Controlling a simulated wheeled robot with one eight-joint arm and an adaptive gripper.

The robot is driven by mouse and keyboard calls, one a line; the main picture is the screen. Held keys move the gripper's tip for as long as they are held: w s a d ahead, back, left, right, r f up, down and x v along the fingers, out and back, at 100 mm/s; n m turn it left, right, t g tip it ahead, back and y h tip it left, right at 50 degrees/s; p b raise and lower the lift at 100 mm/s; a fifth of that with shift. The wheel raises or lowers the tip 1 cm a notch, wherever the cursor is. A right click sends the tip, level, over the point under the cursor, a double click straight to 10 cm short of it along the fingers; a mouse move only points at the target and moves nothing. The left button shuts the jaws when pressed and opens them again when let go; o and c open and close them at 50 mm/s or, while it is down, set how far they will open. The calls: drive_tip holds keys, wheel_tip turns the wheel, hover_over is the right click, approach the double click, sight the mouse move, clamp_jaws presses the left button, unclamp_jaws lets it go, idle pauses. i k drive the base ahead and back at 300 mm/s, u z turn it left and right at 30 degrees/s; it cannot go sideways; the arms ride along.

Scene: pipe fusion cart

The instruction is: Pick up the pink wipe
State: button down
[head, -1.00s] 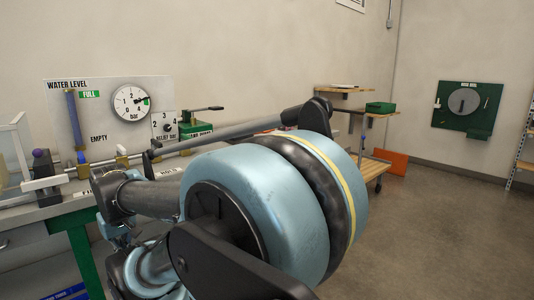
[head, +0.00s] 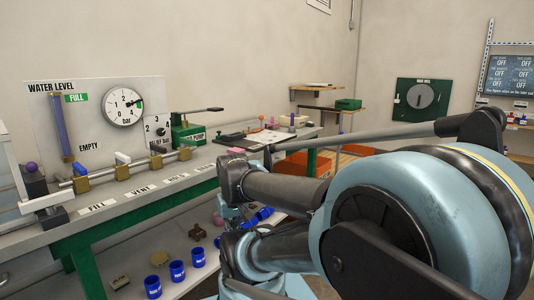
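A small pink patch (head: 237,151) shows on the far part of the green-framed bench, just left of my arm. It may be the pink wipe, but it is too small to be sure. My own arm, with large light-blue and dark joints, fills the lower right of the head view and covers part of the bench and the floor. I cannot make out the fingers of my gripper in this view.
The bench (head: 128,205) carries a brass-valve pipe line (head: 124,172), a gauge board (head: 152,88) and a green pump (head: 188,132). Several blue cups (head: 177,271) stand on the lower shelf. An orange box (head: 297,165) is behind my arm. A green wall panel (head: 420,96) hangs at the back.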

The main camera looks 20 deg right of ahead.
sight(233, 150)
drive_tip(key=z, duration=0.3)
drive_tip(key=k, duration=0.25)
drive_tip(key=z, duration=0.45)
drive_tip(key=i, duration=0.65)
